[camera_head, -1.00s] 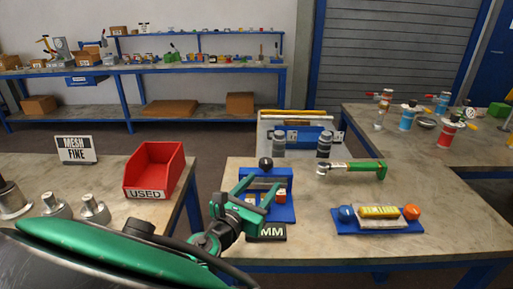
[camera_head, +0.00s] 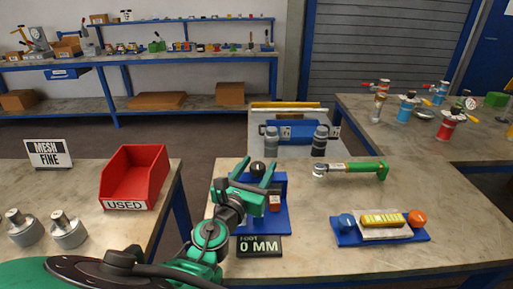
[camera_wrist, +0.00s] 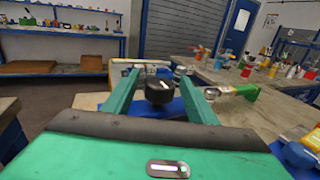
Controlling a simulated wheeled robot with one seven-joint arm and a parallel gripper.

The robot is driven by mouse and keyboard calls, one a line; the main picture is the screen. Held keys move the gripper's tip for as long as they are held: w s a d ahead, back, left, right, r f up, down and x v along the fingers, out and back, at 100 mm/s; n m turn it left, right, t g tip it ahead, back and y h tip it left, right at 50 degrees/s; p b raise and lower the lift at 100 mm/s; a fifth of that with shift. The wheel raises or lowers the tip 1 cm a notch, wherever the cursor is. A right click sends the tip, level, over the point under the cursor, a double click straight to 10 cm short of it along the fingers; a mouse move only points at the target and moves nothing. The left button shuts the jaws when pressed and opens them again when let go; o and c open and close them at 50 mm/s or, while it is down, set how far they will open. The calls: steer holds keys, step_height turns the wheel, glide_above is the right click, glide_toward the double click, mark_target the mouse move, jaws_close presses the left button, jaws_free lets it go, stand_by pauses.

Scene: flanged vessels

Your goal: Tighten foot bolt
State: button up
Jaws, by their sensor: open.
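A blue fixture (camera_head: 281,221) stands on the near bench, with a black round knob (camera_head: 257,168) at its top left and a small orange-red part on it. A black display (camera_head: 260,246) in front reads "FOOT 0 MM". My gripper (camera_head: 249,176) is open, with its green fingers pointing toward the knob. In the wrist view the knob (camera_wrist: 158,88) shows between the two fingers, which look apart from it; the exact depth gap is unclear. My gripper and wrist hide the fixture's left part. A green-handled wrench (camera_head: 350,170) lies to the right. No foot bolt can be made out clearly.
A blue tray (camera_head: 346,235) with a yellow device and blue and orange balls lies at the right. A red "USED" bin (camera_head: 134,178) stands on the left bench. The bench's front right is clear.

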steer(key=shift+w, duration=0.15)
steer(key=shift+c, duration=0.7)
steer(key=c, duration=0.9)
